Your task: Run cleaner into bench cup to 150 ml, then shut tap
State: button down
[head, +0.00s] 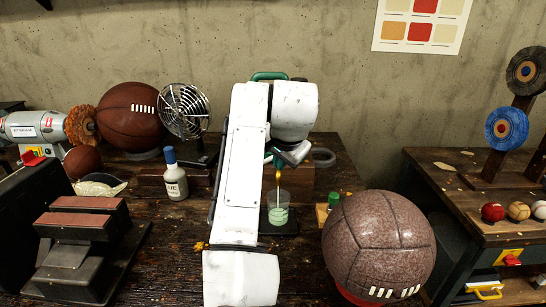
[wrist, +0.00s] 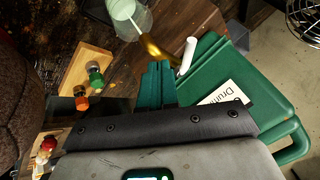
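The bench cup (head: 278,213) is clear and stands on a dark pad, with pale green liquid in about its lower half. A thin pale stream runs down into it from the brass tap (head: 278,178). I cannot read a 150 ml mark. The wrist view shows the cup (wrist: 131,18) under the brass spout (wrist: 152,47), with the white tap lever (wrist: 188,55) beside it. The green cleaner drum (wrist: 235,85) is mostly hidden behind my arm in the head view. My gripper (wrist: 158,68) has its teal fingers together, close to the spout and lever, with nothing visible between them.
A large brown leather ball (head: 378,245) stands right of the cup, near a small green-capped bottle (head: 333,200). A white bottle with a blue cap (head: 174,178) stands to the left. A metal fan-like lamp (head: 184,110) and another ball (head: 131,117) are behind.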

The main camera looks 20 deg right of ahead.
jog(key=shift+w+a+f, duration=0.1)
jog(key=shift+w+a, duration=0.25)
jog(key=shift+w, duration=0.2)
jog(key=shift+w+a+f, duration=0.1)
jog(key=shift+w+a, duration=0.2)
jog(key=shift+w, duration=0.25)
jog(key=shift+w+r+p, duration=0.1)
jog(key=shift+p, duration=0.2)
jog(key=shift+w+a+f+p, duration=0.2)
jog(key=shift+w+a+p, duration=0.45)
jog(key=shift+p, duration=0.4)
jog(key=shift+s+d, duration=0.1)
jog(key=shift+d, duration=0.1)
jog(key=shift+s+d+p, duration=0.35)
jog(key=shift+d+p, duration=0.15)
jog(key=shift+d, duration=0.05)
